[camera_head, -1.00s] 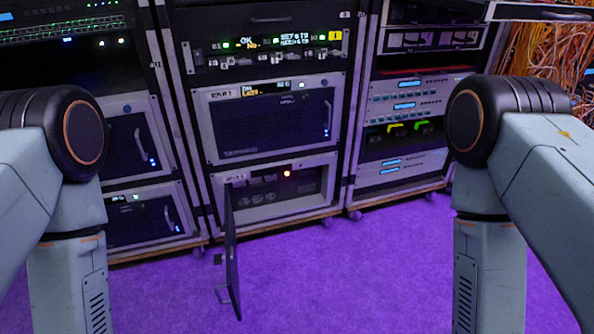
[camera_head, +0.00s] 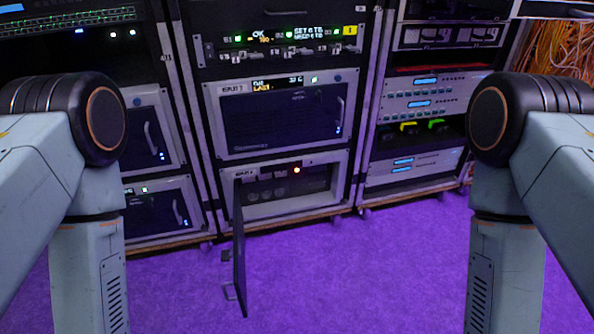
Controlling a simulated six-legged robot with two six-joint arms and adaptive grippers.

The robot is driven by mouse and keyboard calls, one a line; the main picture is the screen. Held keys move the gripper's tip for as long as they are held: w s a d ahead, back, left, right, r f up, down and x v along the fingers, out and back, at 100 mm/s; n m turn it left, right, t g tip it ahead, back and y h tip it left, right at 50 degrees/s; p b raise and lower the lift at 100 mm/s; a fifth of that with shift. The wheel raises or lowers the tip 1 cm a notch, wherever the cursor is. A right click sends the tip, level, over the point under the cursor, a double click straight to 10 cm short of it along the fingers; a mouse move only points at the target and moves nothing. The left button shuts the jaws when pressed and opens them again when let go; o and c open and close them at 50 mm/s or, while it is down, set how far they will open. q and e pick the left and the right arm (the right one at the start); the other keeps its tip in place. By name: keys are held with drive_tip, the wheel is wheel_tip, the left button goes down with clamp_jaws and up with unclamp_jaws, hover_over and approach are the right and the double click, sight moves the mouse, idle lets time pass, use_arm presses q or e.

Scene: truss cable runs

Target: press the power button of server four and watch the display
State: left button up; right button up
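The centre rack holds a lower server unit (camera_head: 328,204) with its front door (camera_head: 239,262) swung open toward me. An orange-red light (camera_head: 297,170) glows at the top of its opening. Its label is too small to read, so I cannot tell whether it is server four. Above it is a closed server unit (camera_head: 222,112) with a small lit display (camera_head: 273,84). A wider display (camera_head: 297,33) at the top of the rack shows "OK" and other text, partly legible. Both my arms come in from the sides, but neither gripper is in view.
The open door stands out over the purple floor (camera_head: 330,270). Closed server units with handles, such as one (camera_head: 149,132), fill the left rack. The right rack (camera_head: 414,162) holds more units. Orange cables (camera_head: 570,48) hang at the far right. The floor ahead is clear.

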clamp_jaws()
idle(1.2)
